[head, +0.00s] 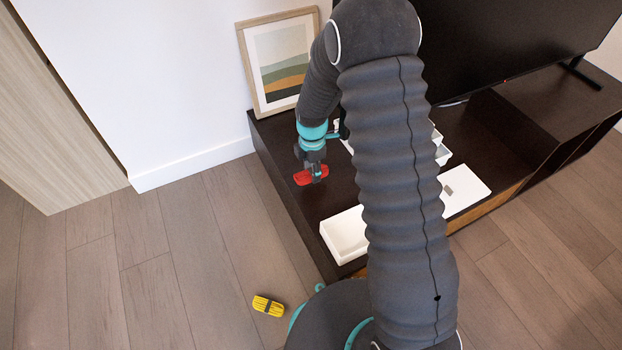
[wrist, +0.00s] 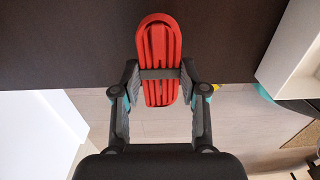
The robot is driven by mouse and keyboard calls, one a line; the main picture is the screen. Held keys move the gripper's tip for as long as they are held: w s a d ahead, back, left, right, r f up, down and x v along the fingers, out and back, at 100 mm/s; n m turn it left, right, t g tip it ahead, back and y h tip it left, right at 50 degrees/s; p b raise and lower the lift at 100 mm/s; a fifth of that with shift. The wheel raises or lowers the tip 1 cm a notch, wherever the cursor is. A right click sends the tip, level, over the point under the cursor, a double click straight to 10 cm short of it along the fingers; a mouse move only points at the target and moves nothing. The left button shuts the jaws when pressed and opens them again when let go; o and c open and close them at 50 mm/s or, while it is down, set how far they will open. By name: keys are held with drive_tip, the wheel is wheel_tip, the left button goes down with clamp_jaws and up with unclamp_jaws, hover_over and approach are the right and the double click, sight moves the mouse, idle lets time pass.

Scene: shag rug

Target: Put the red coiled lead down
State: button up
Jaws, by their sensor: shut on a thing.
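The red coiled lead (head: 311,176) is an oblong red bundle with a dark band around its middle. It also shows in the wrist view (wrist: 158,45), upright in the picture between the fingers. My gripper (head: 313,168) is shut on it, with a finger (wrist: 158,82) at each side near the band. In the head view the lead is at the left end of the dark low cabinet (head: 287,150). I cannot tell whether the lead touches the cabinet top or hangs just above it.
A white open box (head: 345,236) stands at the cabinet's near corner. A framed picture (head: 280,62) leans on the wall behind. A flat white item (head: 464,190) lies right of my arm, below a dark screen (head: 500,40). A yellow coiled bundle (head: 268,306) lies on the floor.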

sight(312, 185)
drive_tip(key=shift+f, duration=2)
drive_tip(key=shift+f+b, duration=0.2)
drive_tip(key=shift+b, duration=0.15)
drive_tip(key=o, duration=1.1)
drive_tip(key=shift+o, duration=0.2)
drive_tip(key=shift+r, duration=0.1)
wheel_tip(312, 185, up, 12)
drive_tip(key=shift+r+p, duration=0.15)
drive_tip(key=shift+p, duration=0.6)
